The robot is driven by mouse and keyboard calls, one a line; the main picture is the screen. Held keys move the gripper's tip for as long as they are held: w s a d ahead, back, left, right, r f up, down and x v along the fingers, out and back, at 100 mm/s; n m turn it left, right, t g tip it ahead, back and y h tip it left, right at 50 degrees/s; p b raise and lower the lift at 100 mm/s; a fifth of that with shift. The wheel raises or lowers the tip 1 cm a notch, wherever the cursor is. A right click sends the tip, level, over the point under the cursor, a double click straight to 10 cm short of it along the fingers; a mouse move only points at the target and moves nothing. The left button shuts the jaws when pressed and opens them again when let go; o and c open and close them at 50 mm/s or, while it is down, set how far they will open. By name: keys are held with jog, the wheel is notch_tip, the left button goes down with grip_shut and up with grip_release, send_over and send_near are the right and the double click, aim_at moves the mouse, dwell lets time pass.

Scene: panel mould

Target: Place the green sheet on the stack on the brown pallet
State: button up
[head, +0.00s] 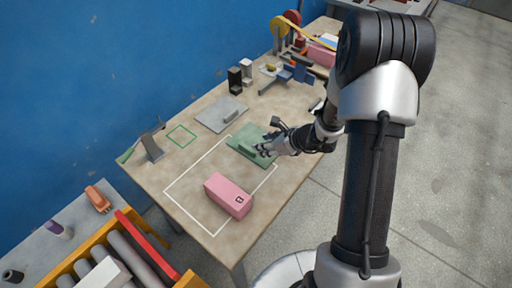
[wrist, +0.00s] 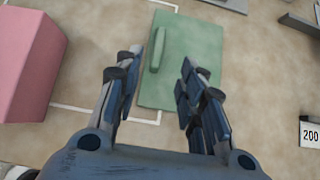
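The green sheet (head: 243,140) lies flat on the workbench, partly over the white outline. It has a raised green handle bar, which shows in the wrist view (wrist: 158,48). My gripper (head: 264,150) is just above the sheet. In the wrist view my gripper (wrist: 173,62) is open, with nothing held. Its left finger is close beside the handle and its right finger is over the sheet's right part. Whether either finger touches cannot be told. I cannot make out a brown pallet or a stack on it in either view.
A grey sheet with a handle (head: 220,115) lies behind. Black and white blocks (head: 236,79) and a reel stand (head: 287,33) stand farther back.

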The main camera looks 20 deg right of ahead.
aim_at(248, 148)
jog(key=b+x, duration=0.3)
jog(key=x, duration=0.7)
jog(key=shift+w+a+f, duration=0.1)
jog(key=shift+a+f, duration=0.15)
jog(key=shift+r, duration=0.1)
jog(key=shift+c, duration=0.2)
grip_shut()
